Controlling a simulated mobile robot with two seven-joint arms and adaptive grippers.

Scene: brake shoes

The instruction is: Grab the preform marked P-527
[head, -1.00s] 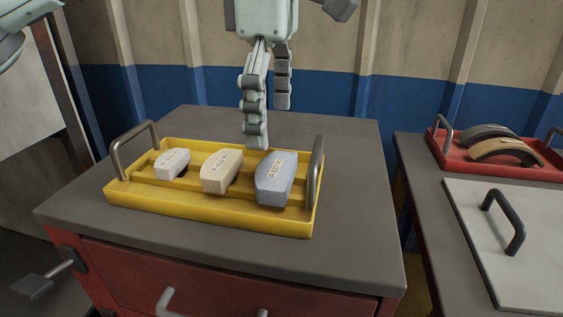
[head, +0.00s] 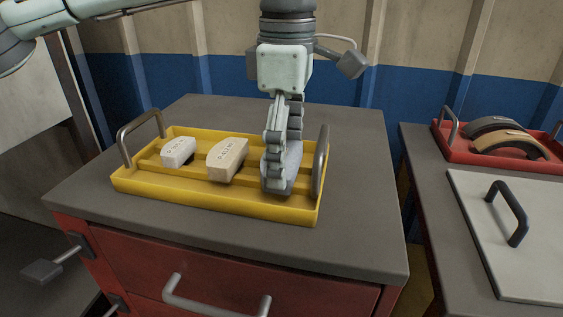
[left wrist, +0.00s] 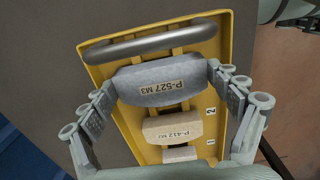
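The blue-grey preform marked P-527 M3 (left wrist: 160,80) lies in the yellow tray (left wrist: 222,45), at the tray's right end in the head view. There it is mostly hidden behind my left gripper's fingers, with a part (head: 295,160) showing beside them. My left gripper (head: 278,180) points down over it. In the left wrist view the open fingers (left wrist: 161,77) stand at the preform's two ends, very close to it. I cannot tell whether they touch it. My right gripper is not in view.
A tan preform marked P-412 M2 (head: 227,158) and a smaller white one (head: 178,152) lie left of it. Tray handles (head: 320,160) rise at both ends, one close to the gripper. A red tray (head: 445,148) with curved shoes and a handled pale board (head: 480,235) sit right.

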